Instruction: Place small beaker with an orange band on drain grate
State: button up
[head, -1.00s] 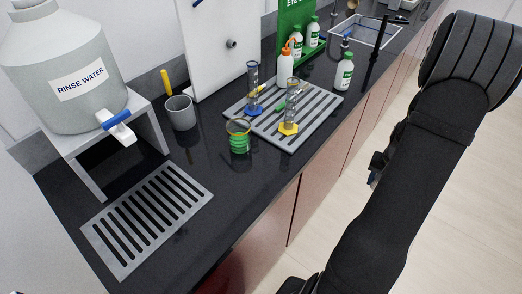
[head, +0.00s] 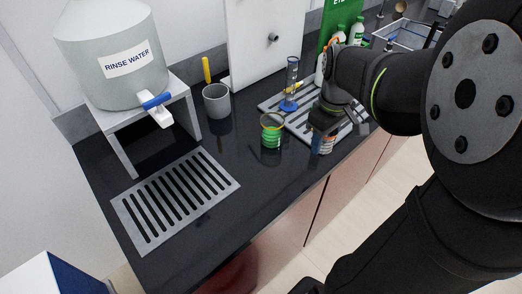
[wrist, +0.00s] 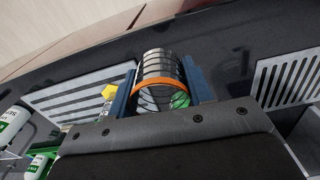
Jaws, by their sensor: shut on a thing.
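In the head view my gripper (head: 322,132) is low over the counter, right of the green-filled beaker. In the wrist view its two blue fingers (wrist: 163,88) are shut on a small clear beaker with an orange band (wrist: 160,68). This beaker partly shows below the fingers in the head view (head: 322,146); I cannot tell if it touches the counter. A slotted drain grate (head: 175,200) lies bare in front of the rinse water stand, left of my gripper. It also shows at the right of the wrist view (wrist: 287,78).
A beaker with green liquid (head: 271,134) stands between my gripper and the drain grate. A second slotted grate (head: 272,103) holds a blue-based cylinder (head: 290,85). A grey mug (head: 216,102) and a rinse water tank (head: 115,50) stand left.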

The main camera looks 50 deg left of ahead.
jog(key=shift+s+a+r, duration=0.2)
jog(key=shift+s, duration=0.2)
send_over(274, 162)
notch_tip(274, 162, down, 7)
jog(key=shift+d+r, duration=0.1)
jog(key=shift+d, duration=0.05)
jog(key=shift+f, duration=2)
jog(key=shift+f, duration=0.2)
jog(key=o, duration=1)
jog(key=shift+r, duration=0.1)
jog(key=shift+o, duration=0.4)
notch_tip(274, 162, up, 12)
